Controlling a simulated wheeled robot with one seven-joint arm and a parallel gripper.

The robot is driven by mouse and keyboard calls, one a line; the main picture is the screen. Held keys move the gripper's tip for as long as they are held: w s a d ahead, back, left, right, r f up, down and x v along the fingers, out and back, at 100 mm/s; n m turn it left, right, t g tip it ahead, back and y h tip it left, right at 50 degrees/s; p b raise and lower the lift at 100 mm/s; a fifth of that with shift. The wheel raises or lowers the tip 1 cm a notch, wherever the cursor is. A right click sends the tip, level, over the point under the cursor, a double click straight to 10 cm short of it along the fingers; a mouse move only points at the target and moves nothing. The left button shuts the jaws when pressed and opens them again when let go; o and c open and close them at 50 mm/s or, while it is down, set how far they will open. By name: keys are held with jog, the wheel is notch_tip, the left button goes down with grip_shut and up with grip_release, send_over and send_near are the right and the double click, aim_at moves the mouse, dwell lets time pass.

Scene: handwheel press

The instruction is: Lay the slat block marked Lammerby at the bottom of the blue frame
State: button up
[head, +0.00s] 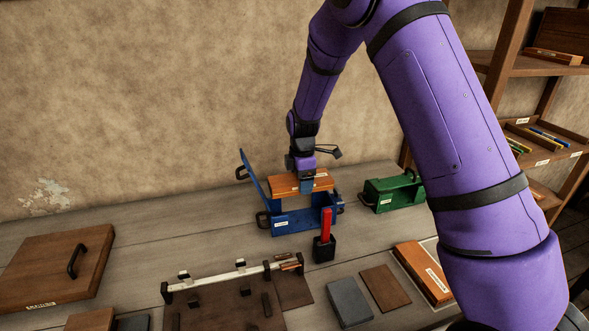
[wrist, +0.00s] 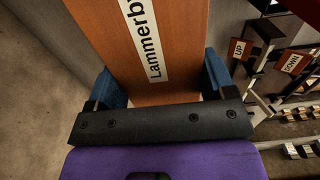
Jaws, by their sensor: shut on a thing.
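The orange-brown slat block (head: 290,183) is held level above the blue frame (head: 293,222). In the wrist view the slat block (wrist: 148,75) fills the upper middle, with a white label reading Lammerby. My gripper (head: 305,184) is shut across it; in the wrist view, one blue finger of my gripper shows on each side of the block (wrist: 160,82). The blue frame stands on the table with its blue lid raised at the left. Its inside floor is mostly hidden behind its front wall and under the block.
A green frame (head: 394,193) stands right of the blue one. A black holder (head: 324,249) with a red bar (head: 326,224) stands close in front. A rail fixture (head: 215,278), a grey block (head: 348,301) and a labelled orange block (head: 423,272) lie nearer. A wooden lid (head: 50,265) lies at left.

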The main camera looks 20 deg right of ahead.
aim_at(302, 219)
jog(key=shift+w+f, duration=0.45)
jog(key=f, duration=0.2)
jog(key=shift+d+f, duration=0.25)
jog(key=shift+f, duration=4.25)
jog(key=shift+f, duration=0.7)
jog(key=o, duration=1)
jog(key=shift+o, duration=0.2)
jog(key=shift+r, duration=0.15)
notch_tip(302, 219, up, 7)
